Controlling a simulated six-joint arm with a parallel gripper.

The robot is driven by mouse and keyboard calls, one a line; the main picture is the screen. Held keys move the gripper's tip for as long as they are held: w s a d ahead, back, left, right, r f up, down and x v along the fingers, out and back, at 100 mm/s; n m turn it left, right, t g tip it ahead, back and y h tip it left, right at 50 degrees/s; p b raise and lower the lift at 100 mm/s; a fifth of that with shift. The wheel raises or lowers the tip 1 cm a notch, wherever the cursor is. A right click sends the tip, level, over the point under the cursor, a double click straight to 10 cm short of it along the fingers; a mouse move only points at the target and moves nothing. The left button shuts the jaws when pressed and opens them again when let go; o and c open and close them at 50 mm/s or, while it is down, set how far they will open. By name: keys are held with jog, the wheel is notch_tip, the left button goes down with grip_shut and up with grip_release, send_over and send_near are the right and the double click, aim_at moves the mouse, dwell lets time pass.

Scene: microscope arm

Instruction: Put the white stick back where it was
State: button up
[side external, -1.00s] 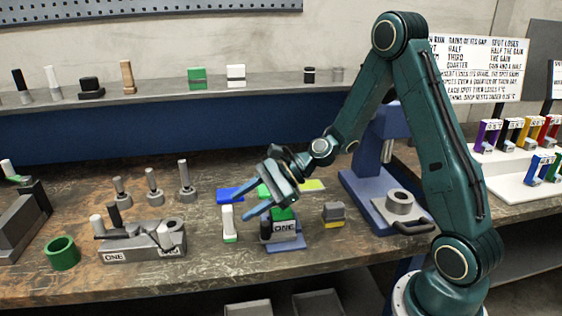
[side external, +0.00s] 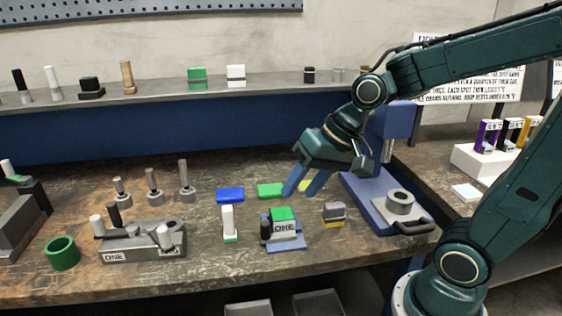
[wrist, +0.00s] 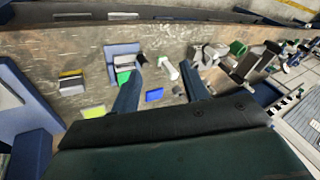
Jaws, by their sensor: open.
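A short white stick (side external: 97,225) stands upright at the left end of the grey fixture marked ONE (side external: 117,257), beside a black stick (side external: 113,216). A pale stick-like piece (side external: 163,238) leans near the fixture's right end; I cannot tell how it is seated. Another white stick (side external: 53,82) stands in a holder on the back shelf. A white upright piece with a green base (side external: 228,222) stands mid-bench. My gripper (side external: 302,190) is open and empty behind the blue stand marked ONE, near a flat green block (side external: 270,190). Its spread fingers show in the wrist view (wrist: 162,92).
A green ring (side external: 62,253) lies left of the fixture, and several grey posts (side external: 153,188) stand behind it. A blue block (side external: 230,195) and a grey-yellow block (side external: 334,213) lie mid-bench. The blue press (side external: 372,185) is just right of my gripper. The front bench strip is clear.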

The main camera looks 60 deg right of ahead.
jog(key=s+d+r+n+h, duration=0.1)
jog(key=s+r+n, duration=0.1)
jog(key=s, duration=0.3)
jog(key=s+d+r+n+h, duration=0.1)
jog(key=s+d+r+n, duration=0.1)
jog(key=s, duration=0.3)
jog(key=shift+s+d+n+t+h, duration=0.2)
jog(key=shift+s+n+t+h, duration=0.1)
jog(key=shift+s+n+h, duration=0.15)
jog(key=shift+w, duration=0.15)
dwell(0.6)
